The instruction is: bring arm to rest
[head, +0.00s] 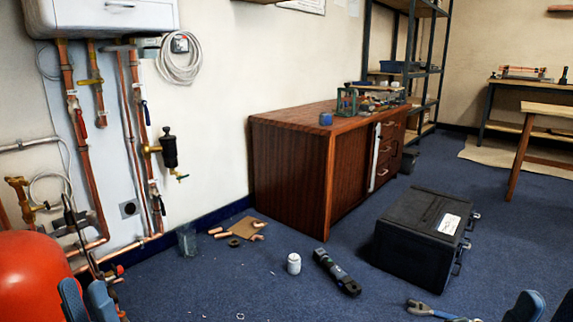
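My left gripper (84,290) shows at the lower left, with two blue fingers apart and nothing visible between them. It is in front of the red tank (35,280) and below the copper pipes (84,150) of the wall manifold. My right gripper (546,303) shows at the lower right corner, cut off by the frame edge. Its two blue fingers are apart, with only floor visible between them. Most of both arms is out of view.
On the blue floor are a glass jar (187,240), a cardboard piece (243,226) with copper fittings, a white pot (294,263), a black tool (337,273), a blue-handled tool (432,311) and a black toolbox (422,232). A wooden cabinet (290,170) stands behind. The front middle floor is mostly clear.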

